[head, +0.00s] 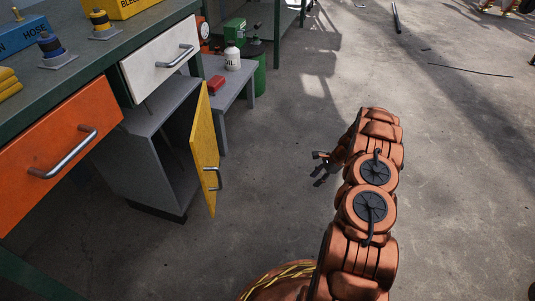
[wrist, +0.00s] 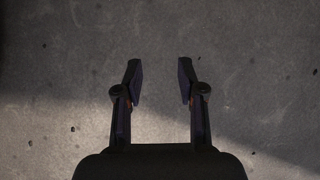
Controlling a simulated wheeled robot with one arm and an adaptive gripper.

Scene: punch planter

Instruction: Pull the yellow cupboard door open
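The yellow cupboard door (head: 205,150) stands swung well out from the grey cupboard (head: 140,165) under the workbench, in the head view. The dark inside of the cupboard shows to the left of the door. A metal handle (head: 214,180) is on the door's outer face, near its free edge. My gripper (head: 318,160) is to the right of the door, apart from it, over bare floor. In the wrist view my gripper (wrist: 160,75) has its two fingers spread, with nothing between them but concrete floor below.
An orange drawer (head: 60,150) and a white drawer (head: 160,60) are in the green workbench above the cupboard. A low grey table (head: 228,84) with a white bottle (head: 232,57) and a red block (head: 216,84) stands behind the door.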

